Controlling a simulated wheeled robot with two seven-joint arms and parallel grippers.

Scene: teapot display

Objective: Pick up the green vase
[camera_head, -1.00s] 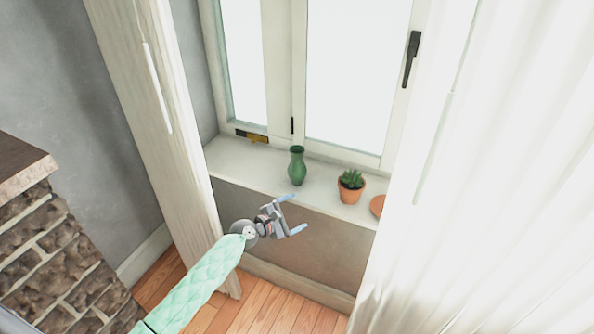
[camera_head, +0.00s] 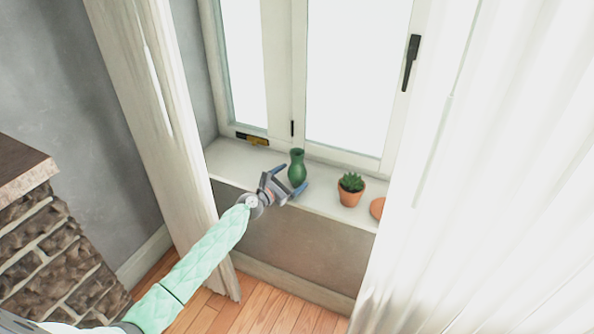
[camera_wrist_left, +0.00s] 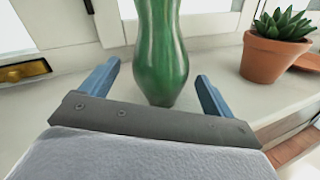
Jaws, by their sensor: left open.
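The green vase (camera_head: 297,168) stands upright on the white window sill in the head view. In the left wrist view the vase (camera_wrist_left: 161,52) stands straight ahead, its top cut off by the frame. My left gripper (camera_head: 292,178) is open at the near side of the vase. In the wrist view its two blue fingers (camera_wrist_left: 153,86) are spread, one to each side of the vase's lower part. I see no finger touching the vase, and nothing is held. My right gripper is not in view.
A succulent in a terracotta pot (camera_head: 350,189) stands right of the vase, with a terracotta saucer (camera_head: 377,207) beyond it. A brass piece (camera_head: 252,138) lies at the sill's back left. Curtains (camera_head: 480,180) flank the window.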

